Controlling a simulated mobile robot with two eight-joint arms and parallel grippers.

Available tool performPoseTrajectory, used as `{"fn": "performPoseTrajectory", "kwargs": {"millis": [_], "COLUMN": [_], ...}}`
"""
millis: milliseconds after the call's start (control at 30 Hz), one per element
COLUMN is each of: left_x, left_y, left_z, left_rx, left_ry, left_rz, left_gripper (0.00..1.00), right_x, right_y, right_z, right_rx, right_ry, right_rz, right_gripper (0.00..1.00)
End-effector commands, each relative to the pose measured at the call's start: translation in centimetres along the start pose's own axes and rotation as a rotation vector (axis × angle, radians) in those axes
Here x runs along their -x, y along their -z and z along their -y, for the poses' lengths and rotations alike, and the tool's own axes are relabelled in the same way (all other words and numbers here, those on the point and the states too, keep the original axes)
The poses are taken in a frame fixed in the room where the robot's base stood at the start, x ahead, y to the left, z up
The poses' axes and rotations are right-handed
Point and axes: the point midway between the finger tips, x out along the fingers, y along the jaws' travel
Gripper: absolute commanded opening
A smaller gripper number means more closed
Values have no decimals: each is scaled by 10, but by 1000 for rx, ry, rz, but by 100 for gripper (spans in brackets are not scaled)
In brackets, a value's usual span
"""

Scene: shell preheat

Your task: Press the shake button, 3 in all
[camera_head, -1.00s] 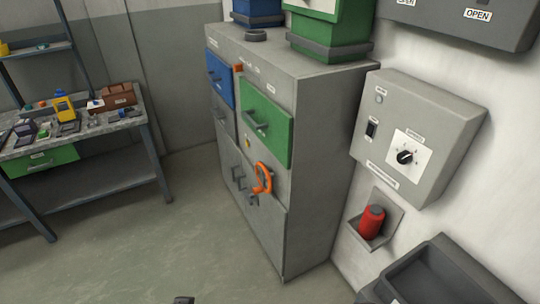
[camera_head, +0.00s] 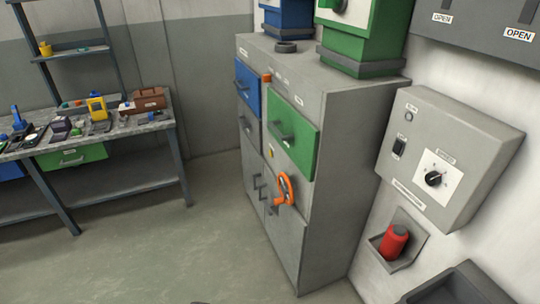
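No button with a readable "shake" label shows. The grey cabinet (camera_head: 335,150) in the middle has a small orange block (camera_head: 267,77) at its top front edge, between the blue drawer (camera_head: 248,89) and the green drawer (camera_head: 292,134). A small yellow spot (camera_head: 271,152) sits lower on its front. Neither gripper is in view.
A red cylinder (camera_head: 394,241) sits in a wall holder below the control box. A dark bin (camera_head: 462,287) is at the bottom right. A workbench (camera_head: 150,124) with several small items stands at the left. The floor (camera_head: 185,245) between bench and cabinet is clear.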

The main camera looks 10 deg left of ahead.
Motion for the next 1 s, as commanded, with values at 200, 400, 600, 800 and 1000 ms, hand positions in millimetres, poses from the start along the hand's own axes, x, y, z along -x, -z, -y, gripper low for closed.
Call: {"fn": "performPoseTrajectory", "kwargs": {"millis": [200, 400, 600, 800, 1000], "left_x": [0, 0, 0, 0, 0], "left_y": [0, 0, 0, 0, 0], "left_z": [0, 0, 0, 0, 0], "left_rx": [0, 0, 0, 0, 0], "left_ry": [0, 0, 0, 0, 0], "left_rz": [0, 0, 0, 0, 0], "left_gripper": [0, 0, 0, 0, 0], "right_x": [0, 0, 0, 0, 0], "right_y": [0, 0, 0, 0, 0], "right_z": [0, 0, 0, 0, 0], "right_rx": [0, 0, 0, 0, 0], "right_ry": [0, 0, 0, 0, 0], "right_rz": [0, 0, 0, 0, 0], "right_gripper": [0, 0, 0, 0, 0]}}
